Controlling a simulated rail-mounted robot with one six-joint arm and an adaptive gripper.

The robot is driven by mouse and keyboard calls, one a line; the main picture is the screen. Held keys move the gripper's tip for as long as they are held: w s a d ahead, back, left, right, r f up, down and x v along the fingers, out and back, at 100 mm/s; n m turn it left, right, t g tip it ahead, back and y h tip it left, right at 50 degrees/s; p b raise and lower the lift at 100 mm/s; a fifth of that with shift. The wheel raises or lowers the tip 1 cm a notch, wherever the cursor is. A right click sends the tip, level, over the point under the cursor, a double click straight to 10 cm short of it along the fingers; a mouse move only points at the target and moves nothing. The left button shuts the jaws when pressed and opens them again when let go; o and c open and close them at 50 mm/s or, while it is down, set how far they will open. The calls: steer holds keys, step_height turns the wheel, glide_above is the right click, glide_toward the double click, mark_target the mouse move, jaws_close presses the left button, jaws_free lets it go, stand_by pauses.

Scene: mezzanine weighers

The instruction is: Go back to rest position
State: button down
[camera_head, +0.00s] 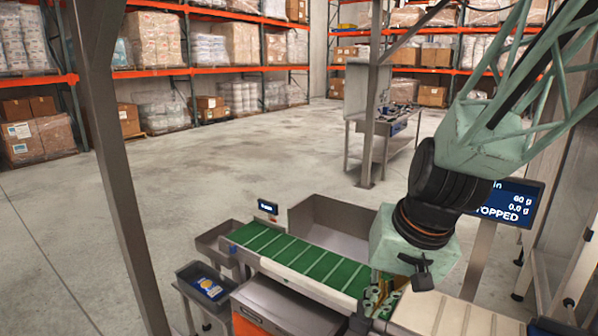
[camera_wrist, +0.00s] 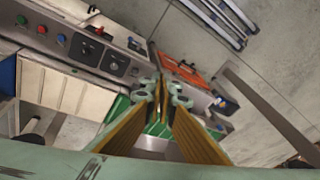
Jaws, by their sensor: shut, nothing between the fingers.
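My gripper (camera_head: 376,299) hangs at the lower right in the head view, over the right end of the green cleated conveyor (camera_head: 300,258). In the wrist view my gripper (camera_wrist: 168,92) shows its yellowish finger pads running together to tips that meet, with nothing between them. The arm reaches in from the upper right in the head view. The gripper and arm hide part of the conveyor's right end.
A steel bin (camera_head: 335,222) stands behind the conveyor. A dark tray (camera_head: 205,284) with a blue and yellow packet is at the left. A screen (camera_head: 510,205) reading "STOPPED" stands right of the arm. A steel post (camera_head: 115,150) rises at left. Open floor lies behind.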

steer(key=s+d+r+n, duration=0.1)
steer(key=s+d+r, duration=0.2)
steer(key=s+r, duration=0.4)
steer(key=s+d+r+n+h, duration=0.1)
steer(key=s+r, duration=0.6)
steer(key=s, duration=0.8)
steer(key=shift+s+d+r+t+h, duration=0.3)
steer(key=shift+s+d+t, duration=0.1)
steer(key=shift+d, duration=0.5)
steer(key=shift+d, duration=0.15)
stand_by(0.3)
steer(key=shift+w, duration=0.15)
stand_by(0.4)
